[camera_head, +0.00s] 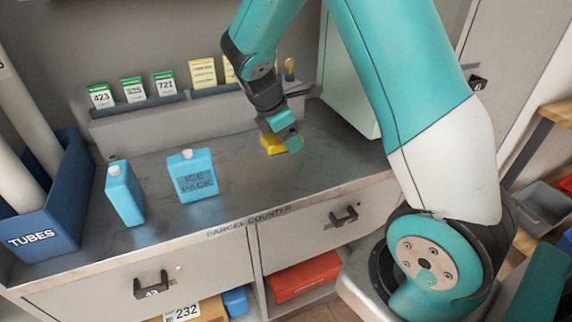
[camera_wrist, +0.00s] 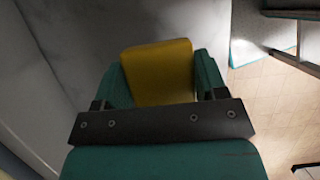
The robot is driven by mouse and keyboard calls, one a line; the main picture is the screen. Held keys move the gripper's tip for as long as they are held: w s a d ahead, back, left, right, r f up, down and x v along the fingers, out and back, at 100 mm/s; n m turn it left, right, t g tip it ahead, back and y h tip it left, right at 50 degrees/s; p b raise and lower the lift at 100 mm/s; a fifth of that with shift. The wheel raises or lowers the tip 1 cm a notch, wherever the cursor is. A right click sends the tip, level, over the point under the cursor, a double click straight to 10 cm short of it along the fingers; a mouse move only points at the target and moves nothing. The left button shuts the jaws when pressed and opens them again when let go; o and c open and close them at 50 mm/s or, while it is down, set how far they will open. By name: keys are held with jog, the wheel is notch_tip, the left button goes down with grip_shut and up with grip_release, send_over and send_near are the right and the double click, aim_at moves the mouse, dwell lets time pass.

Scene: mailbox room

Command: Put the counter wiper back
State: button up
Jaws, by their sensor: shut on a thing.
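My gripper (camera_head: 288,139) is shut on a yellow block-like thing (camera_head: 272,144), which looks like the counter wiper. It is low over the right part of the grey parcel counter (camera_head: 240,180); I cannot tell whether it touches the top. In the wrist view the yellow wiper (camera_wrist: 158,72) sits between the two teal fingers of my gripper (camera_wrist: 160,80). The gripper hides part of the wiper in the head view.
Two blue ice packs (camera_head: 197,176) (camera_head: 125,194) stand on the counter's left half. A blue tubes bin (camera_head: 50,215) is at the far left. Numbered cards (camera_head: 133,90) and yellow notes (camera_head: 203,72) stand on a back ledge. A pale cabinet (camera_head: 350,85) stands at the right.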

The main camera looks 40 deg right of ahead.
aim_at(273, 138)
notch_tip(273, 138, down, 8)
jog(key=shift+f, duration=0.1)
dwell(0.4)
jog(key=o, duration=0.9)
jog(key=shift+f, duration=0.1)
jog(key=v, duration=1.1)
jog(key=shift+a+r, duration=0.15)
jog(key=shift+r, duration=0.25)
jog(key=s+a+r+m+y, duration=0.2)
jog(key=s+a+r+y, duration=0.1)
jog(key=s+a, duration=0.3)
jog(key=s+a+r+m+y, duration=0.2)
jog(key=s+a+r+m, duration=0.1)
jog(key=s+a, duration=0.4)
jog(key=s+a+r+m+t+y, duration=0.1)
jog(key=s+a+r, duration=0.4)
jog(key=s, duration=0.5)
jog(key=shift+a+m+y, duration=0.65)
jog(key=shift+m+y, duration=0.25)
jog(key=shift+y, duration=0.4)
